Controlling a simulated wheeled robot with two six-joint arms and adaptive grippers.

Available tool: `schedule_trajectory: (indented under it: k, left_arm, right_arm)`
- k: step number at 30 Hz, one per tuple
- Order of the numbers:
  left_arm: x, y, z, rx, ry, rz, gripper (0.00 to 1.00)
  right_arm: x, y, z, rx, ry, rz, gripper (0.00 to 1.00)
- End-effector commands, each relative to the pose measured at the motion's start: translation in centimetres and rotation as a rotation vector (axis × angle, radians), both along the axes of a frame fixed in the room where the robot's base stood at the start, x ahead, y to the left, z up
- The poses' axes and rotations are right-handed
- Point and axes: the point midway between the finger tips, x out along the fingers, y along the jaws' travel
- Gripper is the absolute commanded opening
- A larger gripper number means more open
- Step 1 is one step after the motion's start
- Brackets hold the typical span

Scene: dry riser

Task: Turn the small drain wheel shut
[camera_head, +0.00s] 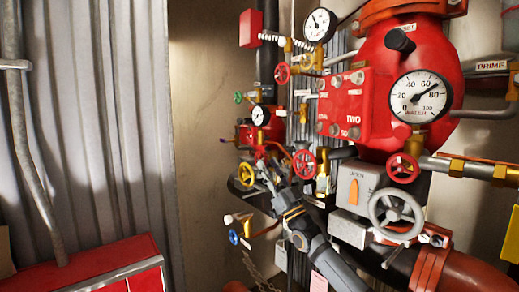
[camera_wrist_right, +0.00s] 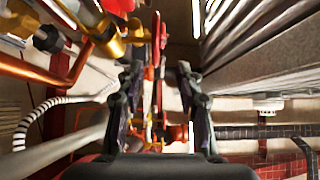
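Several small handwheels sit on the pipework, and I cannot tell by label which is the drain wheel. In the head view there is a yellow wheel (camera_head: 247,174), a red wheel (camera_head: 304,163), a blue wheel (camera_head: 233,237), a green wheel (camera_head: 238,97) and another red wheel (camera_head: 403,167). My right gripper (camera_head: 268,172) reaches up from below, just right of the yellow wheel. In the right wrist view my right gripper (camera_wrist_right: 160,75) is open, its fingers apart. A thin red part (camera_wrist_right: 157,45), seen edge-on, shows between and beyond them; contact is unclear. My left gripper is not in view.
A big red valve body (camera_head: 425,60) with a gauge (camera_head: 420,97) fills the right. A larger grey handwheel (camera_head: 397,213) stands right of my arm. Copper pipe (camera_wrist_right: 80,65) crowds the left of the wrist view. A red cabinet (camera_head: 110,265) stands lower left.

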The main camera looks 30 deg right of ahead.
Motion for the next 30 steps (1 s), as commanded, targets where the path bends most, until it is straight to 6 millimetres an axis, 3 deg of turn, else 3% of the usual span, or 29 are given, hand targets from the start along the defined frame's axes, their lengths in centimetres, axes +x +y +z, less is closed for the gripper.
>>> schedule_trajectory:
  k: [12,25,30]
  left_arm:
    - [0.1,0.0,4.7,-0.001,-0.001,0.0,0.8]
    - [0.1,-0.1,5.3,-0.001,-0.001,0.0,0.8]
    - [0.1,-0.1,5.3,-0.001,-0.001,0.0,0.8]
  right_arm:
    - [4.0,0.3,4.8,0.005,-0.001,-0.001,0.36]
    - [5.0,0.4,5.0,0.001,0.002,0.0,0.36]
    - [5.0,0.4,5.0,0.001,0.001,0.0,0.14]
